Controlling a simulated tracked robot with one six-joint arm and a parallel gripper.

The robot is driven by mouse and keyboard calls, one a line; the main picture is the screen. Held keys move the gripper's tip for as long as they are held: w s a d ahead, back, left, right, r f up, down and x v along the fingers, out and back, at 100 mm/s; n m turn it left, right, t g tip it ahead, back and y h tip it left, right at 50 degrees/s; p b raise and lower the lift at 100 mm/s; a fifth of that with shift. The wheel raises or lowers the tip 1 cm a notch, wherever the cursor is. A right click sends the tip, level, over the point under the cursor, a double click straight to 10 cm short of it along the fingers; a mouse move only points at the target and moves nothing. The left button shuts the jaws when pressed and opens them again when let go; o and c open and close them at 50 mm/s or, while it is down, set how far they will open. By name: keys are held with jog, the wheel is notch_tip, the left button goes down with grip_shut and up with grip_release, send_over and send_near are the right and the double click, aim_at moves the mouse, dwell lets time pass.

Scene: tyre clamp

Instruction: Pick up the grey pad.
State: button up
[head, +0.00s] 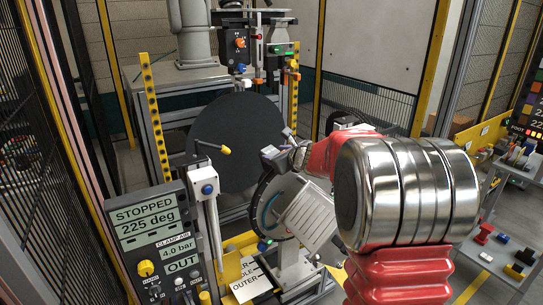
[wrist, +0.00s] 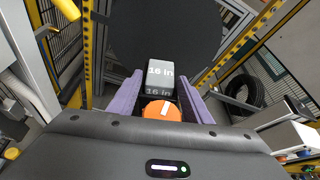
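In the wrist view, a grey block marked "16 in" (wrist: 158,73), which looks like the grey pad, sits ahead of my gripper (wrist: 160,82). The two purple fingers stand apart on either side of it, with narrow dark gaps seeming to show. I cannot tell how deep the block lies between them. An orange knob (wrist: 161,111) with a white stripe shows between the fingers, nearer the camera.
A large black disc (head: 238,140) stands upright beyond the block. A control panel (head: 155,240) reads "STOPPED, 225 deg" and "OUT". Yellow posts (head: 157,115) stand beside the machine. A tyre (wrist: 247,92) lies at right in the wrist view. A shelf with small coloured parts (head: 503,239) is at right.

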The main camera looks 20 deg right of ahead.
jog(key=c, duration=0.9)
jog(key=shift+r, duration=0.25)
jog(key=shift+r, duration=0.65)
jog(key=shift+f, duration=0.1)
jog(key=shift+s+t, duration=0.15)
jog(key=shift+t, duration=0.35)
jog(key=shift+f, duration=0.1)
jog(key=shift+s+f+t, duration=0.1)
jog(key=shift+s+t, duration=0.2)
jog(key=shift+t, duration=1)
